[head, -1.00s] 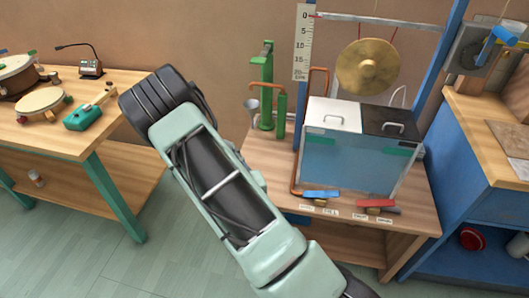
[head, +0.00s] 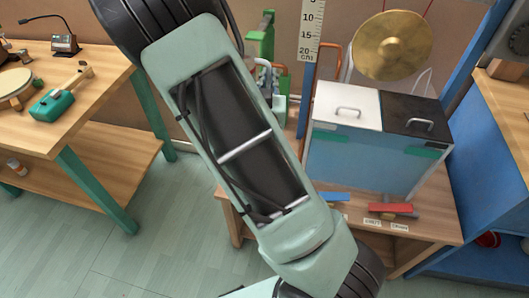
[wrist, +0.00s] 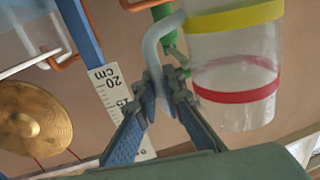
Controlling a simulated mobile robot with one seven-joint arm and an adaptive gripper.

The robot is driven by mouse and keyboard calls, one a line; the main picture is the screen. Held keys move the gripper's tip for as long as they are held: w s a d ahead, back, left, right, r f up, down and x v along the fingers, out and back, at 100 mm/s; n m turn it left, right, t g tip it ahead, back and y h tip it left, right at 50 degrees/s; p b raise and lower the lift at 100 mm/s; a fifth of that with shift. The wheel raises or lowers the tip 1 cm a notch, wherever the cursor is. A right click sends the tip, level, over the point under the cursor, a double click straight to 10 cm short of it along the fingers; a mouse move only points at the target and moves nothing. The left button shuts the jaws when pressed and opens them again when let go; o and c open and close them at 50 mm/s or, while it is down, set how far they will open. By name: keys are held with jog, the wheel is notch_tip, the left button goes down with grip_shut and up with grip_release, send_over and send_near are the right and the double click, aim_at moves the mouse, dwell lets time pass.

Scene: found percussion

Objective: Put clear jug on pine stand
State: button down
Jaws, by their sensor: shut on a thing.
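The clear jug (wrist: 233,112) shows in the wrist view at the upper right, see-through, with a yellow band and a red band. My gripper (wrist: 166,88) is shut on its pale curved handle (wrist: 151,48), with the jug's body to the right of the fingers. The wrist picture is tilted, and the jug's top runs out of the frame. The jug and my gripper are out of sight in the head view, where my arm fills the middle. I cannot pick out the pine stand for sure in either view.
A water tank (head: 365,160) with white and black lids stands on a wooden bench (head: 440,228), below a brass gong (head: 392,45). A ruler (head: 310,30) and green pump (head: 262,45) stand behind. A wooden table (head: 95,110) is at left. Floor shows between them.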

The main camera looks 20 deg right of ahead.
jog(key=s+d+m+g+h+b, duration=0.3)
jog(key=s+d+m+g+h, duration=0.15)
jog(key=d, duration=0.45)
notch_tip(320, 180, down, 26)
jog(key=b, duration=0.9)
jog(key=shift+f+t+h, duration=0.15)
jog(key=shift+t+h, duration=0.2)
jog(key=shift+t, duration=0.1)
jog(key=shift+w+n, duration=0.1)
jog(key=shift+n, duration=0.15)
jog(key=shift+f, duration=0.15)
jog(key=c, duration=2.3)
grip_release()
